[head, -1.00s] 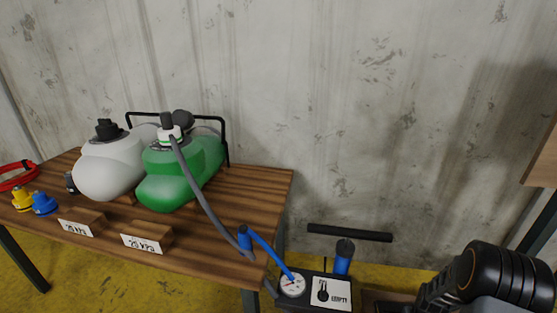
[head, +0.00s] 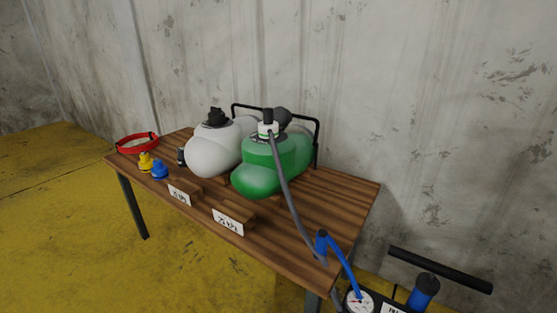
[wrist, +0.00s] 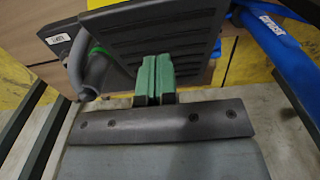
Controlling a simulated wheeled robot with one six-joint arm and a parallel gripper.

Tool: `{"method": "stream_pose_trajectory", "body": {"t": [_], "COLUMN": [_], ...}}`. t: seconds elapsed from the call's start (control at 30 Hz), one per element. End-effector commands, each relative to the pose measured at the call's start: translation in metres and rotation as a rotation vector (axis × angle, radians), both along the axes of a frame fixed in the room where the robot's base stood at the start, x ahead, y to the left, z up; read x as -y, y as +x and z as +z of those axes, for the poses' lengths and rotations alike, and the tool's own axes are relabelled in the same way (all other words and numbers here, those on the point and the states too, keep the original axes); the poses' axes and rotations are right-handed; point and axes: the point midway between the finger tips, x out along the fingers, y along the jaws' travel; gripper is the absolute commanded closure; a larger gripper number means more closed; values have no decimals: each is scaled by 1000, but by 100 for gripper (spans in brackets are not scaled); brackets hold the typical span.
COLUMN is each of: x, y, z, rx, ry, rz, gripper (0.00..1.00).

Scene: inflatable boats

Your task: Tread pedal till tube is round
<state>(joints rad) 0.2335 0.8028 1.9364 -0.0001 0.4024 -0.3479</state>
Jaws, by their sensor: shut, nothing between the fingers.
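The green tube (head: 270,170) lies on the wooden table in the head view, beside a white tube (head: 212,150); both look plump, the green one slightly lumpy. A grey hose (head: 285,195) runs from the valve on the green tube down past the table's front right corner. The pump's gauge (head: 360,301) is cut off at the bottom edge. In the wrist view, my gripper (wrist: 155,75) has its green pads together, empty, in front of a black ribbed plate, seemingly the pedal (wrist: 150,38). I cannot tell whether they touch.
On the table (head: 345,200) are a red ring (head: 137,143), yellow (head: 145,162) and blue caps (head: 159,169), and two labelled wooden blocks (head: 234,217). A black bar (head: 440,269) and blue cylinder (head: 425,290) stand right. Yellow floor lies open left.

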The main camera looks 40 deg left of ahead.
Motion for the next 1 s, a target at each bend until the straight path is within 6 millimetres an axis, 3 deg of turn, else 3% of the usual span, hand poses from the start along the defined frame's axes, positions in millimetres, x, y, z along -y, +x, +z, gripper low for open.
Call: {"method": "stream_pose_trajectory", "body": {"t": [0.37,1.0], "x": [0,0], "y": [0,1], "z": [-5,-70], "rx": [0,2], "ry": [0,0], "rz": [0,0], "gripper": [100,100]}}
